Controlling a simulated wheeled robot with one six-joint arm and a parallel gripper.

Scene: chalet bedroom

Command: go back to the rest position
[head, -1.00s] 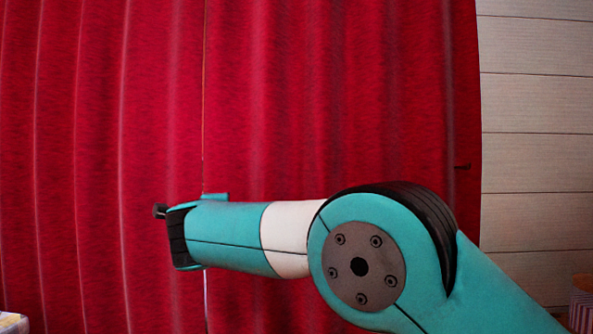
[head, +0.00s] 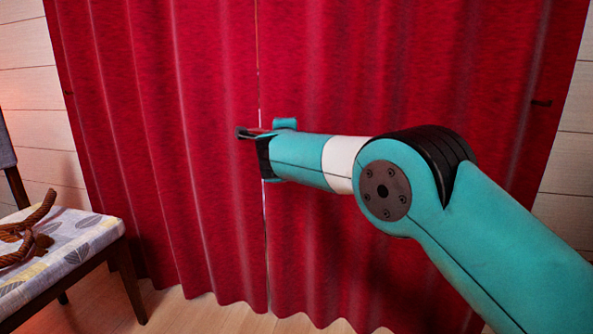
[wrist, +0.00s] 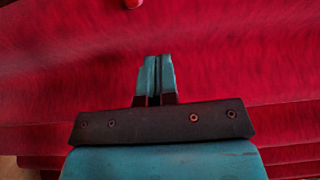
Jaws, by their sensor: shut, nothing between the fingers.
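My gripper (wrist: 154,78) shows in the wrist view with its two teal fingers together, shut and empty, in front of the red curtain. In the head view my teal and white arm reaches in from the lower right, bent at the elbow, and points left across the curtain. The fingertips are hard to make out at the arm's far end there. I cannot tell the exact gap between the gripper and the curtain.
Red curtains (head: 190,190) fill the middle and meet at a narrow gap. A chair (head: 75,250) with a patterned seat stands at the left, with a brown rope-like thing (head: 32,232) on it. The wooden floor (head: 180,310) shows below. Pale plank walls flank the curtains.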

